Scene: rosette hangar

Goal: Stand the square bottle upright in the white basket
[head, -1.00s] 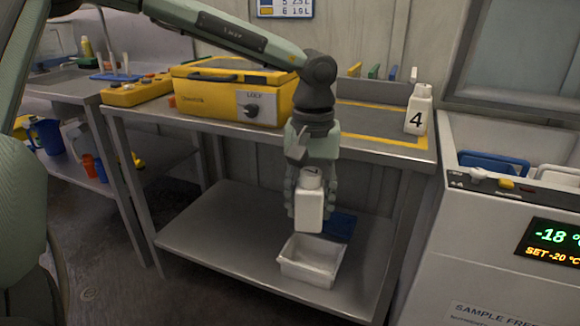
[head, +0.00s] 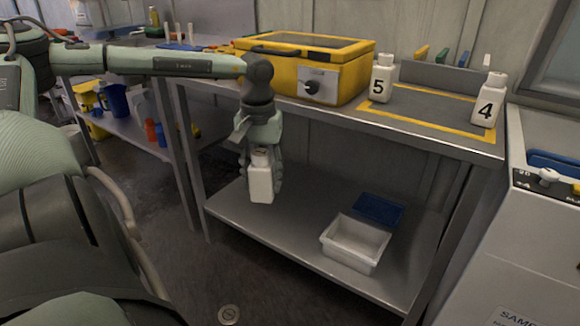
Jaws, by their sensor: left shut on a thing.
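My left gripper (head: 262,172) points down and is shut on the white square bottle (head: 261,184). The bottle hangs upright, cap up, in front of the lower shelf's left part. The white basket (head: 338,258) stands on the lower shelf, to the right of the bottle and lower in the picture. Its inside looks empty. The bottle is apart from the basket. The far side of the bottle and part of the fingers are hidden. My right gripper is not in view.
A blue tray or lid (head: 379,209) lies behind the basket. Bottles marked 5 (head: 381,82) and 4 (head: 487,103) stand on the upper top (head: 400,135), by a yellow case (head: 335,88). A white freezer (head: 535,230) is at right. The lower shelf (head: 285,228) left of the basket is clear.

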